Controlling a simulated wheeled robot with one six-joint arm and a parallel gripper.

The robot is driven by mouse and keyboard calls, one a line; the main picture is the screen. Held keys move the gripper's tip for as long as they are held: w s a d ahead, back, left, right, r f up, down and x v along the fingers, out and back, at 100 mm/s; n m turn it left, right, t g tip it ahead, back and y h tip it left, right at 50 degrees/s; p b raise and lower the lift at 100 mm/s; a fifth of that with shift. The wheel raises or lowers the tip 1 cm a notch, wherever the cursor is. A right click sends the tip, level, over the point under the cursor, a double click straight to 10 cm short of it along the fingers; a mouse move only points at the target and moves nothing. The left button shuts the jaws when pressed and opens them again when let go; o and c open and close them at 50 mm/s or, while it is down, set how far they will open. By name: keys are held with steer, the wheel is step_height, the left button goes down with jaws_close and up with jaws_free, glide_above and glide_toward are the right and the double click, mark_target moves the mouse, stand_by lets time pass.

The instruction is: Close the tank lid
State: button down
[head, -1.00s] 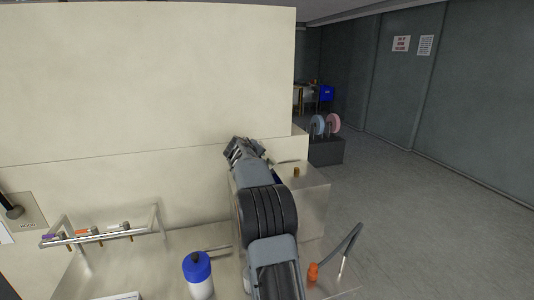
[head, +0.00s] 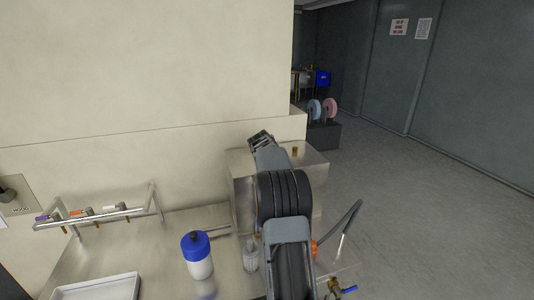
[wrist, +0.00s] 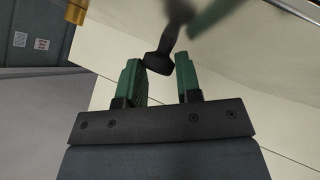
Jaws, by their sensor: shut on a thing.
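The metal tank (head: 242,190) is a box-shaped steel body on the bench by the cream wall, with a brass fitting (head: 295,152) on top. My gripper (head: 262,138) is above its back left part, and my arm hides much of it. In the wrist view my gripper (wrist: 160,75) has green fingers shut on a dark knob handle (wrist: 157,62). The handle's stem runs up to a shiny metal surface (wrist: 255,50), which seems to be the lid and mirrors a finger. The lid's exact tilt cannot be told.
A blue-capped white bottle (head: 198,258) and a clear bottle (head: 250,255) stand in front of the tank. A white tray (head: 98,288) and a pipe rail (head: 95,217) are at left. A grey hose (head: 350,225) rises at right. The floor (head: 420,200) beyond is clear.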

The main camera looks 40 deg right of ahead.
steer(key=shift+s+d+f, duration=0.3)
steer(key=shift+s+f, duration=0.05)
steer(key=shift+f, duration=0.3)
steer(key=c, duration=1.3)
jaws_free()
steer(key=o, duration=0.5)
steer(key=shift+d, duration=0.15)
steer(key=shift+s+a+r+b, duration=0.1)
steer(key=shift+a+b, duration=0.1)
steer(key=shift+b, duration=0.15)
steer(key=b+v, duration=0.1)
steer(key=v, duration=0.3)
steer(key=b+v, duration=0.1)
steer(key=v, duration=0.4)
steer(key=r+b+v, duration=0.1)
steer(key=v, duration=0.4)
steer(key=shift+w+d+r, duration=0.1)
steer(key=shift+w+r, duration=0.05)
steer(key=shift+w, duration=0.15)
